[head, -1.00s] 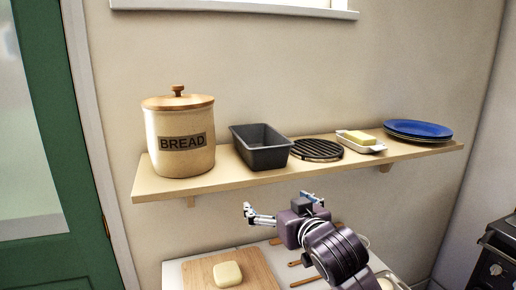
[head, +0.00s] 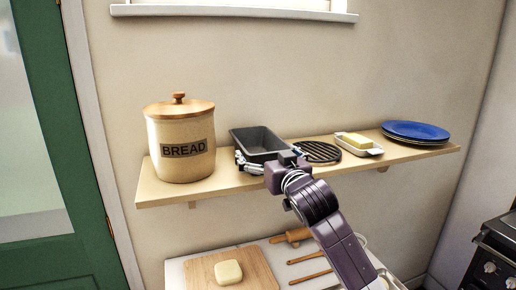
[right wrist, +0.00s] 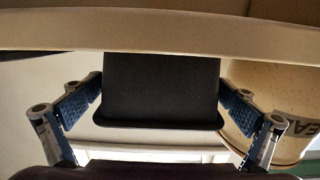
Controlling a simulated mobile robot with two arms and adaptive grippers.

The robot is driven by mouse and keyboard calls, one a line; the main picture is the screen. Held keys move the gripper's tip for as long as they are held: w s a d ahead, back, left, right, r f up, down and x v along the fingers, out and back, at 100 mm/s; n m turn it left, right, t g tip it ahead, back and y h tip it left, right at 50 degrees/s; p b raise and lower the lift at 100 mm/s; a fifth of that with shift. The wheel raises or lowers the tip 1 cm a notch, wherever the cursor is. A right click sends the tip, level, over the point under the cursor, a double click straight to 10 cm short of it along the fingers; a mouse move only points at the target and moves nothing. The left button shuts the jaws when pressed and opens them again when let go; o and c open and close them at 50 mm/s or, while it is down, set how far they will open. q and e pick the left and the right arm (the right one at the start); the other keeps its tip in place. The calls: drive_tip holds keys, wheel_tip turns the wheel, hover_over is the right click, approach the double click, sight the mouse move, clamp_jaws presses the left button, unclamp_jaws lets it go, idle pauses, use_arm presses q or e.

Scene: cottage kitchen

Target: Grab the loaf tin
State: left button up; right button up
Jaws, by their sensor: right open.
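The dark grey loaf tin (head: 258,140) sits on the wooden shelf, between the bread crock and a black trivet. My right gripper (head: 250,164) is at the tin's near side, at about shelf height, and hides part of its front. Whether any finger touches the tin cannot be told. My left gripper is not in view.
The shelf (head: 170,194) also holds the bread crock (head: 181,135) at left, the black trivet (head: 318,152), a butter dish (head: 358,145) and blue plates (head: 415,131). Below are a cutting board (head: 255,262) and a rolling pin (head: 292,236).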

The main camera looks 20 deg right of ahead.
drive_tip(key=w+p, duration=0.1)
drive_tip(key=w, duration=0.2)
drive_tip(key=shift+w+r, duration=0.15)
drive_tip(key=shift+w, duration=0.1)
drive_tip(key=shift+w+a, duration=0.1)
drive_tip(key=shift+w, duration=0.15)
drive_tip(key=shift+s, duration=0.1)
drive_tip(key=c, duration=1.3)
drive_tip(key=shift+c, duration=1)
